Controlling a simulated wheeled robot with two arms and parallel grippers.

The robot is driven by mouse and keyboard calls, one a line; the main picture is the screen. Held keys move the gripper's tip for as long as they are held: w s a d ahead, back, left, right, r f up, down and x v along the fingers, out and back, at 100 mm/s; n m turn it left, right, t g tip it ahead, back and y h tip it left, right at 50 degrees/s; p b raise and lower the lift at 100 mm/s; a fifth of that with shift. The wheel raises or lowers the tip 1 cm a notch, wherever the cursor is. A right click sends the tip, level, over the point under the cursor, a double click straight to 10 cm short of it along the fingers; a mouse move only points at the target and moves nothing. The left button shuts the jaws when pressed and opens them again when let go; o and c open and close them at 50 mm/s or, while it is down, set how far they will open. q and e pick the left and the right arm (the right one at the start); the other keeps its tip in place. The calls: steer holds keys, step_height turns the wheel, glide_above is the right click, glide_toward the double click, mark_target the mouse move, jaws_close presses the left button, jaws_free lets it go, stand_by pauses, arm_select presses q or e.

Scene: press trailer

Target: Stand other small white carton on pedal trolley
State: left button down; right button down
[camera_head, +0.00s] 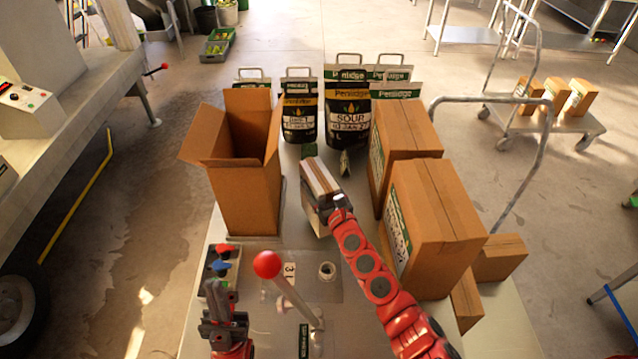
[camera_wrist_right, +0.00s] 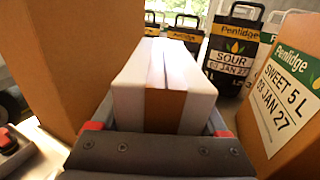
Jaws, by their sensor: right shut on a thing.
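My right gripper (camera_head: 325,205) is shut on a small white carton (camera_head: 319,178) with a brown stripe, above the worktable. In the right wrist view the white carton (camera_wrist_right: 165,88) sits between the red-tipped fingers, its far end toward the bags. A grey trolley (camera_head: 592,129) with a tubular handle stands on the floor at the back right, well apart from both grippers. Several small brown cartons (camera_head: 579,97) stand on its deck. I cannot tell whether it has a pedal. My left gripper (camera_head: 222,296) is low at the left of the table; its finger opening is unclear.
An open tall carton (camera_head: 245,195) stands left of the held carton. Two large closed cartons (camera_head: 437,225) stand right. Black Penlidge bags (camera_head: 346,110) line the back. A red-knobbed lever (camera_head: 267,264) rises in front. A second tubular handle (camera_head: 490,100) arches behind the large cartons.

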step_height(320, 180, down, 4)
steer(key=b, duration=0.2)
steer(key=shift+r+b, duration=0.2)
steer(key=shift+b, duration=0.2)
steer(key=shift+c, duration=1.5)
jaws_free()
steer(key=shift+f, duration=0.15)
steer(key=o, duration=0.3)
